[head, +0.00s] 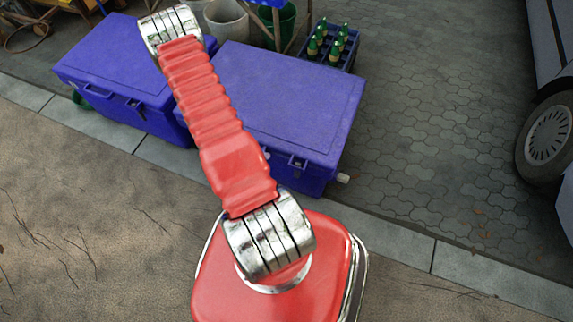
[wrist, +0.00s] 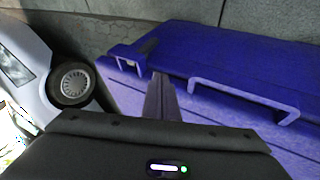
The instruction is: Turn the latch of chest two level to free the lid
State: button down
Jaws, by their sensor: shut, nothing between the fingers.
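Two blue chests with shut lids stand side by side in the head view, a left chest (head: 110,60) and a right chest (head: 290,95). Each has a small latch fitting on its front, the left one (head: 135,104) and the right one (head: 297,162). No number shows, so I cannot tell which is chest two. In the wrist view, one blue chest (wrist: 225,55) fills the right side, with a bracket (wrist: 127,62), a dark piece beside it and a long handle (wrist: 245,88). My gripper (wrist: 161,76) is shut and empty, its tips close to the bracket; contact is unclear. The head view hides it.
A crate of green bottles (head: 330,45) stands behind the right chest, with buckets (head: 226,20) nearby. A car wheel (head: 548,133) is at the far right; it also shows in the wrist view (wrist: 73,84). The paving right of the chests is clear.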

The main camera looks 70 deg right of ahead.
send_near(297, 171)
jog(key=d+f, duration=0.3)
jog(key=f, duration=0.1)
jog(key=shift+s+d+r, duration=0.15)
jog(key=shift+s, duration=0.15)
dwell(0.5)
